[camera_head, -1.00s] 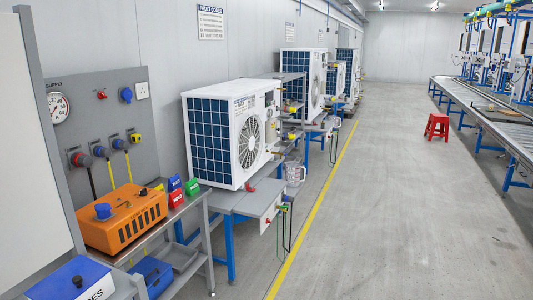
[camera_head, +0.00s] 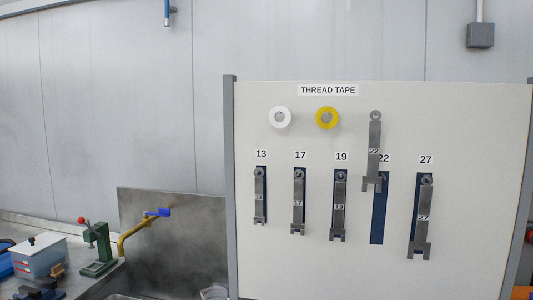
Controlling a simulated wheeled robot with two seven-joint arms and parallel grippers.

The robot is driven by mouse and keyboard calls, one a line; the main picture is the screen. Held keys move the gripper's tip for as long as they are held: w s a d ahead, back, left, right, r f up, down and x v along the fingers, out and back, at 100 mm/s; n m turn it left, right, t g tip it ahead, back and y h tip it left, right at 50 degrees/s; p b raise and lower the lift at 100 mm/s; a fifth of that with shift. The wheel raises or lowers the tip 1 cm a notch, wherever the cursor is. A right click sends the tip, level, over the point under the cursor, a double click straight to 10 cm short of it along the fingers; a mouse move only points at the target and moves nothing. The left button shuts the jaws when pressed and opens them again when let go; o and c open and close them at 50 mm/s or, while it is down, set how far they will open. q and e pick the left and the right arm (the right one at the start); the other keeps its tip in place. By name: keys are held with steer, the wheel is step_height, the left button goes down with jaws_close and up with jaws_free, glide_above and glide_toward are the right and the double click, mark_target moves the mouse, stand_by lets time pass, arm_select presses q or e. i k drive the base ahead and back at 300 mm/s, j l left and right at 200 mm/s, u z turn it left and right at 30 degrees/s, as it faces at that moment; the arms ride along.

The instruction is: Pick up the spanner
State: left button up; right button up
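Several flat grey spanners hang on a white tool board. They are the 13 spanner (camera_head: 259,196), the 17 spanner (camera_head: 298,202), the 19 spanner (camera_head: 339,207), the 22 spanner (camera_head: 374,150) and the 27 spanner (camera_head: 422,218). The 22 spanner sits higher than the others, its jaw end down and overlapping the top of its dark blue outline (camera_head: 378,222). The other four hang over their own outlines. Neither of my grippers shows in the head view.
The white board (camera_head: 460,130) has grey side posts and holds a white tape roll (camera_head: 280,118) and a yellow tape roll (camera_head: 327,118). At left, a bench carries a green hand press (camera_head: 97,250), a white-blue box (camera_head: 40,257) and a yellow pipe with blue handle (camera_head: 142,228).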

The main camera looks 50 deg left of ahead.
mark_target(372, 177)
steer(key=u, duration=1.15)
